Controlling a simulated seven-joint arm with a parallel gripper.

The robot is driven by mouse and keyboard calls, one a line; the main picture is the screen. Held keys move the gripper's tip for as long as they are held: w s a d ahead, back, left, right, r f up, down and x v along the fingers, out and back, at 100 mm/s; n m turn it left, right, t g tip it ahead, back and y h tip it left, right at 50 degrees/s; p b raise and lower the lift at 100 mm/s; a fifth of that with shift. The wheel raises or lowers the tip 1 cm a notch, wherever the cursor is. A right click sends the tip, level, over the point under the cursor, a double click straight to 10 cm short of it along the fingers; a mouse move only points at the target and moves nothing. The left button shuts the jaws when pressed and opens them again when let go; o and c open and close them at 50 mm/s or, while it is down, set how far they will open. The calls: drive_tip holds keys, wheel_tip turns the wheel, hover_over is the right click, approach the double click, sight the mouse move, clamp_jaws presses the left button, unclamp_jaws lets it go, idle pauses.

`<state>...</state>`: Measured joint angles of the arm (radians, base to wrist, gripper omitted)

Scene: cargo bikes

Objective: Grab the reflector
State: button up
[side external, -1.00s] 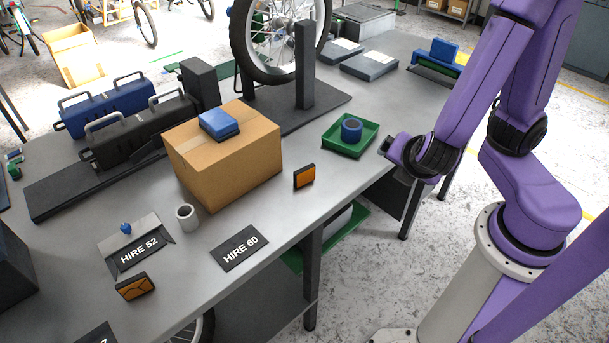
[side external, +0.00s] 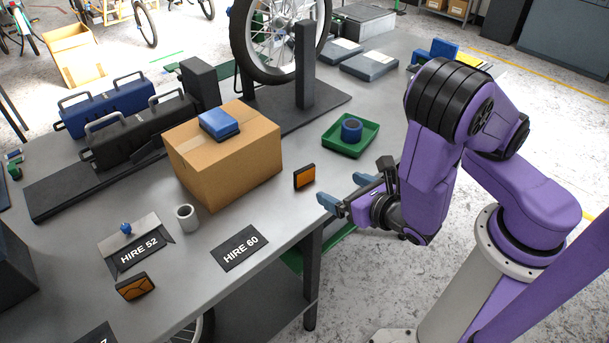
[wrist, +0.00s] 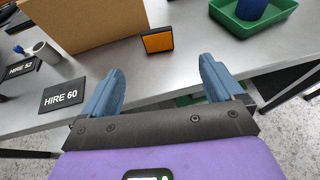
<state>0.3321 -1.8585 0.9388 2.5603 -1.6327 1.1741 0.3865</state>
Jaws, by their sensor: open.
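An orange reflector with a dark frame (side external: 304,177) stands upright on the bench in front of the cardboard box. It also shows in the wrist view (wrist: 158,41), ahead of the fingers and between their lines. A second orange reflector (side external: 134,286) lies tilted near the HIRE 52 plate, at the lower left. My gripper (side external: 341,190) is open and empty at the bench's front edge, just right of the upright reflector and apart from it. Its two blue fingers show spread in the wrist view (wrist: 158,85).
The cardboard box (side external: 228,165) stands close behind the upright reflector, with a blue block (side external: 219,124) on top. A green tray (side external: 369,138) holds a blue roll (side external: 351,129).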

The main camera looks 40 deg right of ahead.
approach(306, 173)
drive_tip(key=x, duration=0.5)
drive_tip(key=shift+w+d+f, duration=0.1)
drive_tip(key=shift+d, duration=0.2)
drive_tip(key=shift+a+x, duration=0.15)
drive_tip(key=shift+x, duration=1.2)
drive_tip(key=shift+a+x, duration=0.2)
drive_tip(key=shift+x, duration=1.15)
drive_tip(key=shift+d, duration=0.1)
drive_tip(key=c, duration=1)
